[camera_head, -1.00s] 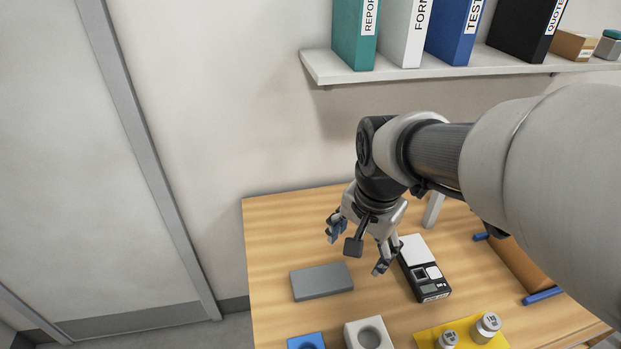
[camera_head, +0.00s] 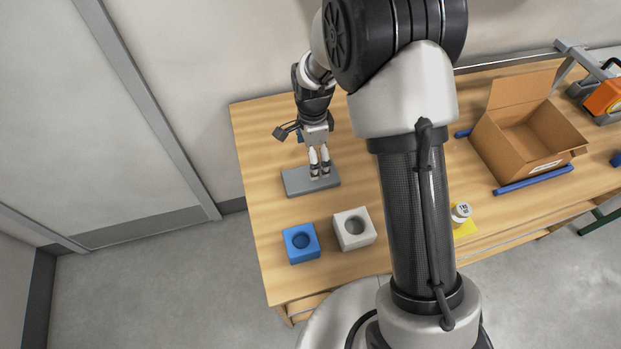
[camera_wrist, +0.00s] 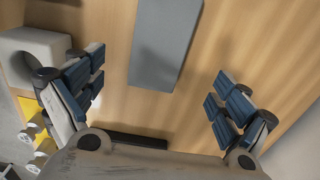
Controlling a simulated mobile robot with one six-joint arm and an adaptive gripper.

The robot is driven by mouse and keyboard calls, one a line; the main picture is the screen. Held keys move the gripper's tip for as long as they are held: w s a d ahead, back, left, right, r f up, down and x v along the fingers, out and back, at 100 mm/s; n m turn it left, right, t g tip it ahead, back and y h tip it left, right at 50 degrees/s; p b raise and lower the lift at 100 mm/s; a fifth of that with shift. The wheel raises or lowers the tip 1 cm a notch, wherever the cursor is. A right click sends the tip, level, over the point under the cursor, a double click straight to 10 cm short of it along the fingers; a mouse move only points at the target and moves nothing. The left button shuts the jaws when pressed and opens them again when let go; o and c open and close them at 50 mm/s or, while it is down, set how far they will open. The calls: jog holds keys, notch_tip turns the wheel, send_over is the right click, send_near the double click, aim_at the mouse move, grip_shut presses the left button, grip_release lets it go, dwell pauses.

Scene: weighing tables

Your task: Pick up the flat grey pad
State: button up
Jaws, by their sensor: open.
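The flat grey pad (camera_head: 298,183) lies on the wooden table near its left side. In the wrist view the pad (camera_wrist: 163,42) shows at the top middle, running out of the upper edge of the picture. My gripper (camera_head: 319,172) is above the right part of the pad in the head view. In the wrist view my gripper (camera_wrist: 158,95) is open, its blue-padded fingers wide apart, with the pad's near end between and beyond them. Nothing is held. I cannot tell the height of the fingertips over the pad.
A blue block (camera_head: 301,243) and a white block (camera_head: 354,229), each with a round recess, stand in front of the pad. A cardboard box (camera_head: 525,140) sits to the right between blue bars. A white weight (camera_head: 460,212) stands on a yellow mat (camera_head: 466,229). My arm hides the middle.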

notch_tip(320, 180, down, 9)
jog(key=shift+b, duration=1.15)
jog(key=c, duration=0.8)
